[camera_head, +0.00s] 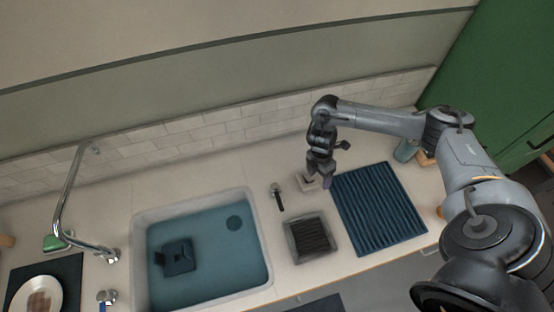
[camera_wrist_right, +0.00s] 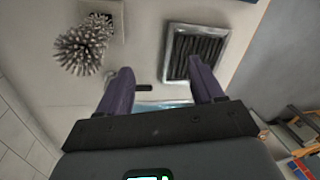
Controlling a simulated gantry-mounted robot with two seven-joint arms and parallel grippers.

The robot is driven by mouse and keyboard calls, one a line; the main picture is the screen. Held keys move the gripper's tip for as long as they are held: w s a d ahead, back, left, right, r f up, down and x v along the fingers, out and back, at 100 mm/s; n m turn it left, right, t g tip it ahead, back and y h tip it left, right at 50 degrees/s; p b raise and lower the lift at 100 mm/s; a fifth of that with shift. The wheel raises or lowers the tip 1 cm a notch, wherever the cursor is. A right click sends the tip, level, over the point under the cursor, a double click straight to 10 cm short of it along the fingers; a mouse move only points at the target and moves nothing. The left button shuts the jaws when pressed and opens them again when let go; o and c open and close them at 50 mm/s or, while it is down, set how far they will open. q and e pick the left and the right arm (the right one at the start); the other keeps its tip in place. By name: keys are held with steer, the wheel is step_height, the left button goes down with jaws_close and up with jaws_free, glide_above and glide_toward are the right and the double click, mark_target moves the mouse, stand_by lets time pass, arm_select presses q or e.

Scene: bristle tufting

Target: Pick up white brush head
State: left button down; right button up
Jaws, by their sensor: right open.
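A small white block-like piece (camera_head: 303,185) sits on the counter just below and beside my right gripper (camera_head: 322,180); I cannot tell for sure that it is the white brush head. In the right wrist view a pale cluster of bristles (camera_wrist_right: 80,50) stands at top left, beside a white square holder (camera_wrist_right: 113,8). My right gripper also shows there (camera_wrist_right: 162,80), its two purple fingers spread apart with nothing between them. The bristles lie outside the fingers, left of the left one. My left gripper is not in view.
A grey tray of dark strips (camera_head: 291,244) lies in front, right of the sink (camera_head: 139,270). A blue ribbed mat (camera_head: 378,208) lies to the right. A small dark-handled tool (camera_head: 277,196) lies left of the gripper. A faucet (camera_head: 66,205) rises at the left.

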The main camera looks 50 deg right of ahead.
steer(key=shift+t+h, duration=0.4)
steer(key=shift+t, duration=0.5)
steer(key=w+d+r, duration=0.1)
steer(key=w, duration=0.1)
steer(key=w+d+r+b, duration=0.1)
steer(key=w+d, duration=0.1)
steer(key=w+d+r+b, duration=0.1)
steer(key=shift+w+d+r, duration=0.2)
steer(key=shift+w+d, duration=0.15)
steer(key=shift+w, duration=0.05)
step_height(320, 180, down, 3)
steer(key=shift+a+f+b, duration=0.1)
steer(key=shift+b, duration=0.8)
steer(key=shift+f, duration=0.35)
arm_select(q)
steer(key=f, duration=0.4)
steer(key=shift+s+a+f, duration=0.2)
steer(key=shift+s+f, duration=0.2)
arm_select(e)
steer(key=f, duration=0.5)
steer(key=shift+w+d+f, duration=0.1)
steer(key=shift+w+d, duration=0.1)
steer(key=shift+w, duration=0.2)
steer(key=shift+c, duration=0.5)
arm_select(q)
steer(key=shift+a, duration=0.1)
arm_select(e)
jaws_close()
